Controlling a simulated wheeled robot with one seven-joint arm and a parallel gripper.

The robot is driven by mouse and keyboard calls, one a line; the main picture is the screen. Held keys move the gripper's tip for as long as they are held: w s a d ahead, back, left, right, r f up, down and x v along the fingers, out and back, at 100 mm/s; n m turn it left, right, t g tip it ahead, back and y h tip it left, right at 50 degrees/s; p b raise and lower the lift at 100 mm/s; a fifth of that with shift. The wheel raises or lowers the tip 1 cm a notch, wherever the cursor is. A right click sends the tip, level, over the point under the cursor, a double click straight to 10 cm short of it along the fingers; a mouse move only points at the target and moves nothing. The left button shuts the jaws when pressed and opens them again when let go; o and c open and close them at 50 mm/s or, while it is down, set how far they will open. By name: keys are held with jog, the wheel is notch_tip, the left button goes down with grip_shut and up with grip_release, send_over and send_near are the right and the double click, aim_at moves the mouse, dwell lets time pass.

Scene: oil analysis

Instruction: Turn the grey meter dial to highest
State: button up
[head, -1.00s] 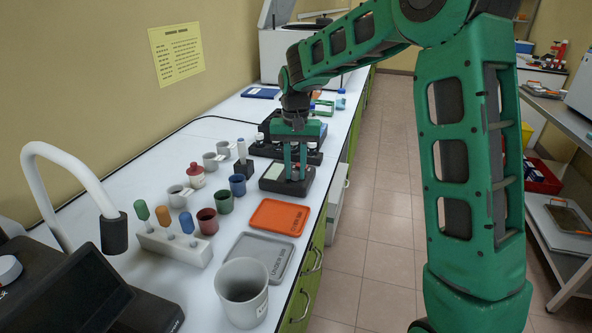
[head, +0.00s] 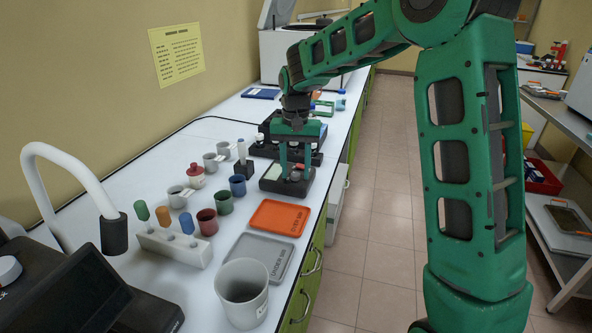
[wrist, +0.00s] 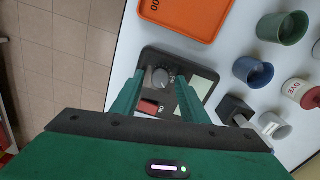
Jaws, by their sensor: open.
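The meter is a dark, flat box (head: 272,184) on the bench, with a pale screen on one side. Its grey dial (wrist: 161,77) shows in the wrist view between my fingers, with a red block or button (wrist: 149,106) beside it. My gripper (head: 296,172) points down over the meter with its jaws open. The fingers (wrist: 155,90) stand on either side of the dial, with gaps visible between them and it. The dial's exact setting is too small to read.
An orange tray (head: 280,217) and a grey tray (head: 262,256) lie nearer on the bench. Several cups, including a blue cup (head: 237,185), stand to the left. A dark block with a pale upright piece (head: 243,166) stands close beside the meter.

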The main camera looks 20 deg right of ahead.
aim_at(295, 173)
notch_tip(295, 173, up, 11)
jog(key=shift+f, duration=0.15)
dwell(0.4)
jog(key=s+d+m, duration=0.1)
jog(key=s+d, duration=1.3)
jog(key=s, duration=0.4)
jog(key=s+d+f, duration=0.1)
jog(key=s+f, duration=0.3)
jog(key=s, duration=0.6)
jog(key=s+d+f, duration=0.2)
jog(key=s+f, duration=0.2)
jog(key=s, duration=0.7)
jog(key=shift+s+f+m, duration=0.15)
jog(key=shift+s+m, duration=0.05)
jog(key=shift+m, duration=0.1)
jog(key=shift+w+d, duration=0.1)
